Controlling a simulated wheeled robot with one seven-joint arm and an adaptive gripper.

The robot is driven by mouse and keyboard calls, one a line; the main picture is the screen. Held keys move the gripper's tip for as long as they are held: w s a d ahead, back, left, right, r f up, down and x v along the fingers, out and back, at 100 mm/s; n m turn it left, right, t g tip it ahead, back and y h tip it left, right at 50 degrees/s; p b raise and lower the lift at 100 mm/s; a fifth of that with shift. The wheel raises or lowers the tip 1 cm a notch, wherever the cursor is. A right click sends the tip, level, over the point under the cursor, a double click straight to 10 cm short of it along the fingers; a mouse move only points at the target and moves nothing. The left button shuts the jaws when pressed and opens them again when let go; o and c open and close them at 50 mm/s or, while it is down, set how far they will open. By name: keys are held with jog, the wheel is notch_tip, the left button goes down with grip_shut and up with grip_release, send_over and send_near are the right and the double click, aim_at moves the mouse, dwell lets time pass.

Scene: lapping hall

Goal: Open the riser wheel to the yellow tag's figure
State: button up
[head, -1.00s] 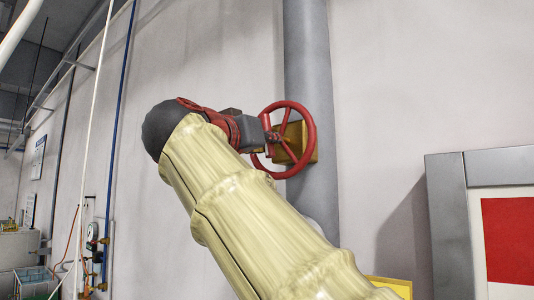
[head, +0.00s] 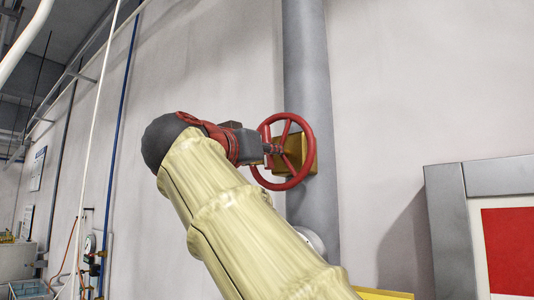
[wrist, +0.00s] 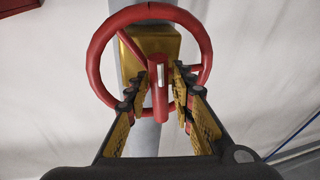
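The red riser wheel (head: 282,151) stands in front of a brass-coloured valve body (head: 309,153) on a grey vertical pipe (head: 309,65). In the wrist view the wheel (wrist: 203,45) fills the upper middle, with a red bar with a pale strip (wrist: 159,95) near its centre. My gripper (head: 264,148) is at the wheel's centre. In the wrist view its two fingers (wrist: 160,96) are apart on either side of that bar, with gaps showing, so it looks open. I see no readable yellow tag or figure.
A grey-framed panel with a red field (head: 509,250) stands at the lower right. A yellow edge (head: 384,294) shows at the bottom, its face cut off. Thin pipes and a gauge (head: 90,243) are on the wall at left. The wall around the wheel is clear.

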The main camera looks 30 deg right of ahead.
jog(key=v, duration=1.2)
dwell(0.5)
